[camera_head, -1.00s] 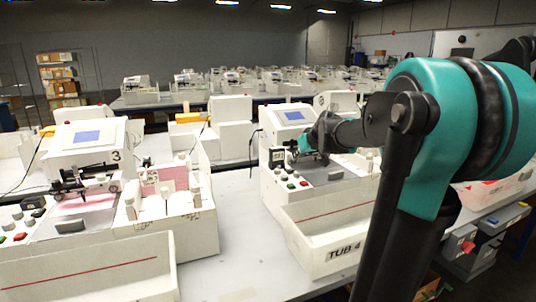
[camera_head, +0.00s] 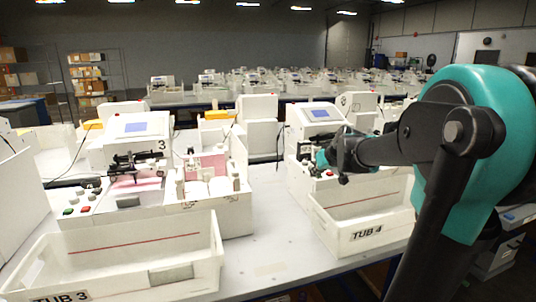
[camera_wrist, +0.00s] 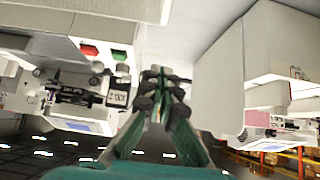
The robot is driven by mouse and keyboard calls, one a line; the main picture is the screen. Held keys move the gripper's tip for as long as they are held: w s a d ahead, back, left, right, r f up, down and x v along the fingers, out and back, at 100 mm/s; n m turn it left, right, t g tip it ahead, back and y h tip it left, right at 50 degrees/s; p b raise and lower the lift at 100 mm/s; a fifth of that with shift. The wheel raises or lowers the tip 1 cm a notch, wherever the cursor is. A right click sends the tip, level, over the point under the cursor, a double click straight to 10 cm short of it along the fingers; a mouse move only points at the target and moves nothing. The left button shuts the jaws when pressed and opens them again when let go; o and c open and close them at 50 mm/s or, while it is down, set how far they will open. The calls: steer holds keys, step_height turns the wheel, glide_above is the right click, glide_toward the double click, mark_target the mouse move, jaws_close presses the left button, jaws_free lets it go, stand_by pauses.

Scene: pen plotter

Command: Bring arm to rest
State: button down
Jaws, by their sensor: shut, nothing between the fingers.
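My gripper (camera_wrist: 160,85) shows in the wrist view with its teal and dark fingers drawn together at the tips, holding nothing. In the head view my gripper (camera_head: 325,160) hangs above and behind the TUB 4 bin, in front of the right plotter machine (camera_head: 310,120). My teal and black arm reaches in from the right side of that view. The gripper partly hides the front of the right machine. I cannot tell from these views how far the fingertips are from the machine.
The white TUB 4 bin (camera_head: 366,236) stands on the grey table (camera_head: 265,250) below my arm. The TUB 3 bin (camera_head: 210,262) is at the front left, before machine 3 (camera_head: 125,150). A clear table strip lies between the bins. More machines fill the rows behind.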

steer(key=s+d+f+m+g+h, duration=0.1)
steer(key=s+f+g, duration=0.1)
steer(key=s+f, duration=0.9)
steer(key=s+d+f+m+g+h, duration=0.1)
steer(key=s+f+m+g, duration=0.1)
steer(key=s+f, duration=0.9)
steer(key=s, duration=0.7)
steer(key=shift+f+g+h, duration=0.3)
steer(key=shift+f+h, duration=0.05)
steer(key=shift+h, duration=0.05)
